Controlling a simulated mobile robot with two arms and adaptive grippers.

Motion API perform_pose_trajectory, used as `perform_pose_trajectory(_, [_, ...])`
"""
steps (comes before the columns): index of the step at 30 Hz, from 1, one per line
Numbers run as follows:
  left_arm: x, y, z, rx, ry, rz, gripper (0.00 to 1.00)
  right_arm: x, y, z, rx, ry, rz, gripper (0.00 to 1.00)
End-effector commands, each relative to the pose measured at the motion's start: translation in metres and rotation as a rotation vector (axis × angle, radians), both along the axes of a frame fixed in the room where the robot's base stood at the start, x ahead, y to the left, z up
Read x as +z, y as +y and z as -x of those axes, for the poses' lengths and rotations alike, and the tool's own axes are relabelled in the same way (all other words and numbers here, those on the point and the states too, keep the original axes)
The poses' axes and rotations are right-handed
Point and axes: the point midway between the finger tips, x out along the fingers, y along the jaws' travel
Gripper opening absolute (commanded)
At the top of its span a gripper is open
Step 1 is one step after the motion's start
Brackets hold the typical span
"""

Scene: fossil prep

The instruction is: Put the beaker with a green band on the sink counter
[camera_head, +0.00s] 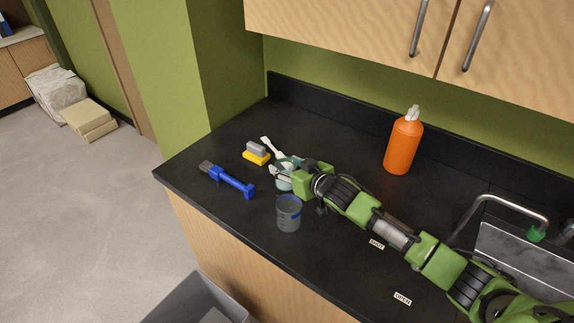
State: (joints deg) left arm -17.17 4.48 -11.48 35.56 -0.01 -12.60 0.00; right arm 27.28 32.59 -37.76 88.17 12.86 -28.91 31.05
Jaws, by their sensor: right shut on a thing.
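My right arm reaches in from the right across the black sink counter (330,126). Its gripper (281,171) is shut on a clear beaker (284,184) with a teal-green tint near its top. The gripper's fingers and another beaker partly hide it, and I cannot tell whether its base touches the counter. The other beaker (289,214), grey and clear with a blue band, stands upright just in front of it, near the counter's front edge. My left gripper is not in view.
A blue brush (230,180), a yellow brush (256,156) and a white-handled tool (271,148) lie left of the gripper. An orange bottle (403,143) stands at the back. The faucet (512,207) and sink (515,255) are right. Labels (403,298) lie in front. A grey bin (190,300) stands below.

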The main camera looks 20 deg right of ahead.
Motion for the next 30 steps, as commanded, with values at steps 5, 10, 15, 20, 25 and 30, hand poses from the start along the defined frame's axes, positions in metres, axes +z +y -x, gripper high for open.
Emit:
perform_pose_trajectory(5, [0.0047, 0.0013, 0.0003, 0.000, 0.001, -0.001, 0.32, -0.0068, -0.0001, -0.0006, 0.000, -0.004, 0.000, 0.24])
perform_pose_trajectory(10, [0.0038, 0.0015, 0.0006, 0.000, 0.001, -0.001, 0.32, -0.0071, -0.0003, -0.0005, 0.000, -0.004, 0.000, 0.24])
perform_pose_trajectory(15, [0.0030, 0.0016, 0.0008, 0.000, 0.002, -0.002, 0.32, -0.0090, -0.0002, -0.0003, 0.000, -0.003, -0.001, 0.62])
perform_pose_trajectory(20, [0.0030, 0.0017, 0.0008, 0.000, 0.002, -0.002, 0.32, -0.0090, -0.0003, -0.0003, 0.000, -0.003, 0.000, 0.62])
perform_pose_trajectory(25, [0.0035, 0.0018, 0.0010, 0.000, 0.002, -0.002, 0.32, -0.0080, -0.0004, -0.0004, -0.001, -0.003, 0.000, 0.62])
perform_pose_trajectory(30, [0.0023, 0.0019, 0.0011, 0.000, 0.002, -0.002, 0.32, -0.0053, -0.0025, 0.0067, 0.000, -0.003, 0.000, 0.62])
